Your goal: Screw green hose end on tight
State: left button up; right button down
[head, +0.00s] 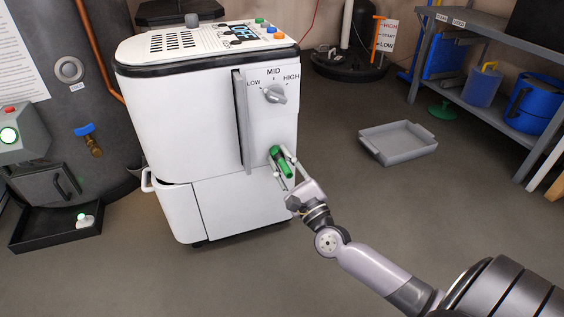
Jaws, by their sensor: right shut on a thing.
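The green hose end (284,163) is a short green cylinder at the right front of the white heater unit (160,140), below its grey dial (274,94). It is tilted, with its upper end close to the unit's front panel; I cannot tell how it meets the fitting there. My right gripper (283,165) reaches up from the lower right and is shut on the green hose end, one finger on each side. My left gripper is not in view.
A grey tray (398,143) lies on the floor to the right. A metal shelf (480,100) with blue containers stands at the far right. A dark tank (75,100) and a black drip tray (55,228) are at the left. The floor in front is clear.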

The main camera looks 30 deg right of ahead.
jog(key=shift+s+a+f, duration=0.1)
jog(key=shift+a+f, duration=0.1)
jog(key=shift+f, duration=0.05)
jog(key=c, duration=1.8)
grip_release()
jog(key=shift+m, duration=0.4)
jog(key=o, duration=0.5)
jog(key=shift+d+r, duration=0.15)
jog(key=shift+r, duration=0.05)
jog(key=v, duration=1.2)
jog(key=shift+f, duration=0.1)
